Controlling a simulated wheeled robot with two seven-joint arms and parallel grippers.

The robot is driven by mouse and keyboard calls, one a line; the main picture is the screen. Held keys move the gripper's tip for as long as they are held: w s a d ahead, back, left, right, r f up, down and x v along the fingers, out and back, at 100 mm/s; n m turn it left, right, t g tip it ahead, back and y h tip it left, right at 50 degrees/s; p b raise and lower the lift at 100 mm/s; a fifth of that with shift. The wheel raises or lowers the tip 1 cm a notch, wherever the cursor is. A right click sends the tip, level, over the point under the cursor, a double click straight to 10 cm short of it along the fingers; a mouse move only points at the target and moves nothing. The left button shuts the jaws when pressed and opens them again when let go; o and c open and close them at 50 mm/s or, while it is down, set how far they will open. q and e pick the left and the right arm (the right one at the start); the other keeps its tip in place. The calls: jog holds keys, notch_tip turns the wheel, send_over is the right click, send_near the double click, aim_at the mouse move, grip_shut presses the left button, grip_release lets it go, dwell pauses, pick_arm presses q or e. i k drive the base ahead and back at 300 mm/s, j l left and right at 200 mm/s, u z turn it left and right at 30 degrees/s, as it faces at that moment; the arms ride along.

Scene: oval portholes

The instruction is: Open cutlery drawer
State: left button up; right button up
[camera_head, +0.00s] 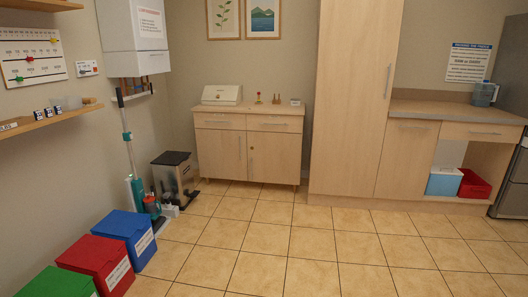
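A light wood sideboard (247,142) stands against the far wall, with a left drawer (220,117) and a right drawer (274,119) above two doors. Both drawers look shut. Another drawer (482,127) with a bar handle sits under the counter at the right, above an open space, and it also looks shut. I cannot tell from any label which one holds cutlery. Neither of my grippers is in view.
The tiled floor (262,240) is clear in the middle. Blue (121,229), red (92,259) and green bins (55,284) line the left wall, with a black-topped bin (172,181) beyond. A tall cabinet (350,100), counter (450,111) and fridge (512,120) stand at the right.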

aim_at(292, 124)
jog(key=i+u, duration=0.2)
jog(key=i, duration=2.95)
